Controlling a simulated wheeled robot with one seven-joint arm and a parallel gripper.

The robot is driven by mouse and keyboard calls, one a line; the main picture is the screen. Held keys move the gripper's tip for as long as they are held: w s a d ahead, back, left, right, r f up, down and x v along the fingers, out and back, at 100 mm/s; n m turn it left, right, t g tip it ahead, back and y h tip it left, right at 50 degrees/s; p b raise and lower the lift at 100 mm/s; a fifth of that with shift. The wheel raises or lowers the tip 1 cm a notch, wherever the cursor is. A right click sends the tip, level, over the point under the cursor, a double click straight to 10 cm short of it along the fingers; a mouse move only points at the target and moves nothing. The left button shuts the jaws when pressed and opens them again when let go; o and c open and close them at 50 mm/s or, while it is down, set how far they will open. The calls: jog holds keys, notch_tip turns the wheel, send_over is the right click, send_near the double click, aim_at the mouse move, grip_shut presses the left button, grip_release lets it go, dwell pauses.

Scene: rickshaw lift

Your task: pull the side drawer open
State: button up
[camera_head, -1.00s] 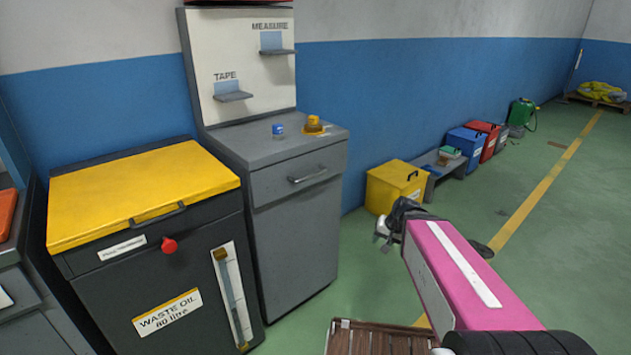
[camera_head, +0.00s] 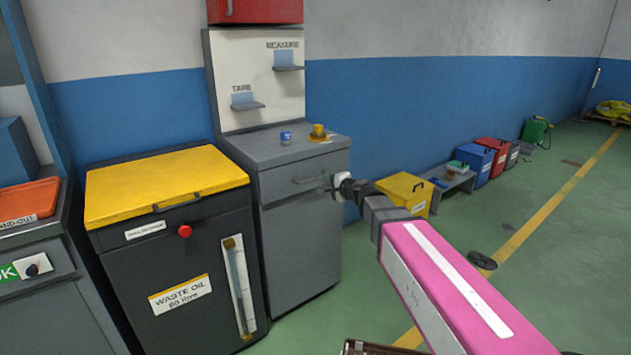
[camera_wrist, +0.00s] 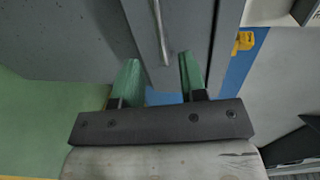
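The grey side cabinet (camera_head: 300,245) has a drawer (camera_head: 285,182) at its top with a thin metal handle (camera_head: 312,178). The drawer front looks flush with the cabinet. My gripper (camera_head: 330,187) is at the right end of the handle in the head view, where it is small and partly hidden by my wrist. In the wrist view my gripper (camera_wrist: 159,60) has its two green fingers apart with nothing gripped. The handle bar (camera_wrist: 160,28) runs lengthwise between the fingertips in that picture; I cannot tell whether it lies between them in depth.
A blue tape roll (camera_head: 286,138) and a yellow tape measure (camera_head: 318,132) rest on the cabinet top. A black waste-oil bin (camera_head: 150,270) with a yellow lid (camera_head: 160,185) stands on the left. A yellow box (camera_head: 405,190) is behind my arm. Green floor is open on the right.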

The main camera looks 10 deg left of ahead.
aim_at(315, 179)
jog(key=x, duration=0.9)
jog(key=shift+w+a, duration=0.1)
jog(key=shift+a, duration=0.05)
jog(key=shift+c, duration=0.4)
grip_shut()
